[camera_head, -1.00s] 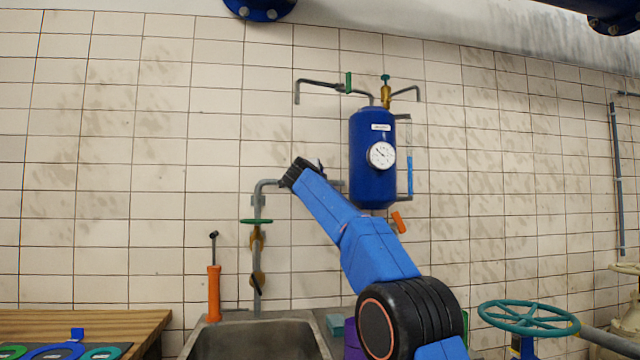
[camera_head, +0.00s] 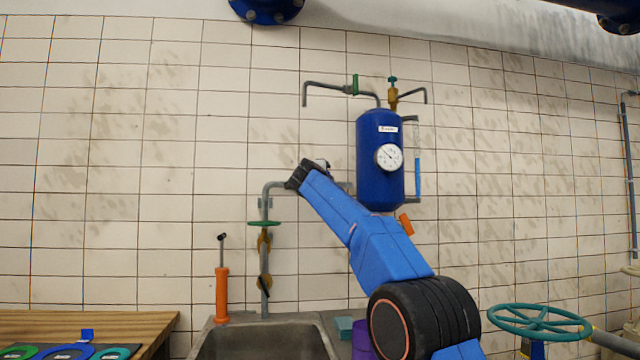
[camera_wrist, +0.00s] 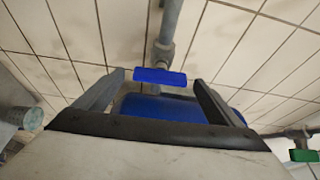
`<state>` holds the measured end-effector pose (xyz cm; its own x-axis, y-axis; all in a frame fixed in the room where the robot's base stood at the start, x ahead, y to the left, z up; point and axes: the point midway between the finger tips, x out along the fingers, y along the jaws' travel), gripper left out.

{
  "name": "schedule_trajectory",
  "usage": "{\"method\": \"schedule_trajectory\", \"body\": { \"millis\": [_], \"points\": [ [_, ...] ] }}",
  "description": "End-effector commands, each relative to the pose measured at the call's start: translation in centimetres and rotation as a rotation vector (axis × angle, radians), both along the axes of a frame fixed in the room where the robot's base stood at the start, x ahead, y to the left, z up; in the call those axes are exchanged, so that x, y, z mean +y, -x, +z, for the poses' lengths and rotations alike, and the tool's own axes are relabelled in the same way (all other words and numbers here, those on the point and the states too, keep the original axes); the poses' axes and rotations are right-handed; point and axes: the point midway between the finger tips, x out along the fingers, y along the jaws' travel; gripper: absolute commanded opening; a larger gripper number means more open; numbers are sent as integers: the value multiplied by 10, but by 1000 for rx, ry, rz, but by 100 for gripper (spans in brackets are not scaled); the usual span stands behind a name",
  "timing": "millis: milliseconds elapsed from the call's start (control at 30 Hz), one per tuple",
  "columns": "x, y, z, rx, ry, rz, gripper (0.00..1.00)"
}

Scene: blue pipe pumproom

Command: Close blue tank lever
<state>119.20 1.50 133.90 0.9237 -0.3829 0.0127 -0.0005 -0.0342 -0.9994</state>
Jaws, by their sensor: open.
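The blue tank (camera_head: 380,170) with a round white gauge hangs on the tiled wall, right of my gripper in the head view. In the wrist view a blue lever (camera_wrist: 160,76) on a grey pipe fitting shows between the two fingers of my gripper (camera_wrist: 160,82). The fingers are open, one on each side of the lever, with gaps visible. Contact cannot be told. A blue rounded surface (camera_wrist: 165,108) lies behind the lever, partly hidden by my gripper body.
A green lever (camera_head: 355,85) and a teal-topped brass valve (camera_head: 393,95) sit above the tank. An orange lever (camera_head: 406,224) is at its lower right. Below are a sink (camera_head: 265,342), an orange pump (camera_head: 222,292) and a teal handwheel (camera_head: 540,322).

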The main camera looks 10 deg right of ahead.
Motion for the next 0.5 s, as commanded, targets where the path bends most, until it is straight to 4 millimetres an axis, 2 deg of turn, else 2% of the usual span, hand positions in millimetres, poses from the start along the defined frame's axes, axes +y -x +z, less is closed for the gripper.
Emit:
{"method": "schedule_trajectory", "body": {
  "millis": [500],
  "points": [
    [29, 71, 0, 0, 1, 2, 89]
  ]
}}
